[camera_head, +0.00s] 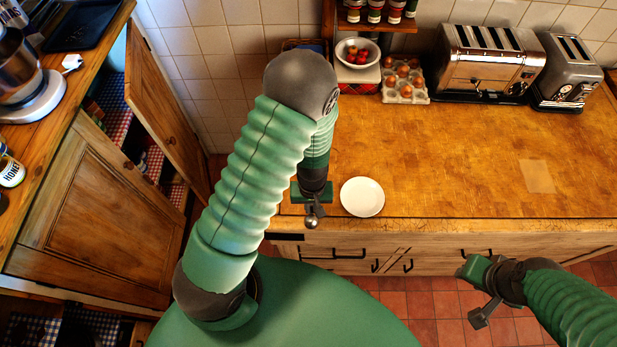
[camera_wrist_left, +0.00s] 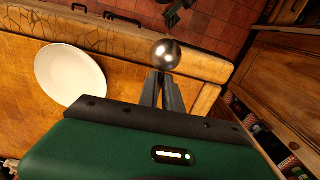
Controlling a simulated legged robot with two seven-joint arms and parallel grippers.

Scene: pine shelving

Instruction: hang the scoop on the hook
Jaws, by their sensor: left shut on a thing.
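My left gripper (camera_head: 313,206) is above the front edge of the wooden counter, pointing down. It is shut on a small shiny metal piece, which looks like the round end of the scoop (camera_head: 312,222). In the left wrist view, this ball-like scoop end (camera_wrist_left: 166,54) sits at the tips of the closed fingers (camera_wrist_left: 162,90); any handle is hidden. Small dark hook-like fittings (camera_head: 408,266) show on the drawer fronts below the counter edge; I cannot tell which is the hook. My right gripper (camera_head: 480,300) is low at the right, in front of the drawers, its finger opening unclear.
A white plate (camera_head: 362,197) lies on the counter (camera_head: 450,160) just right of my left gripper. Egg tray (camera_head: 404,82), fruit bowl (camera_head: 358,52) and toasters (camera_head: 490,62) stand at the back. An open cupboard door (camera_head: 165,115) is at the left. The counter's middle is clear.

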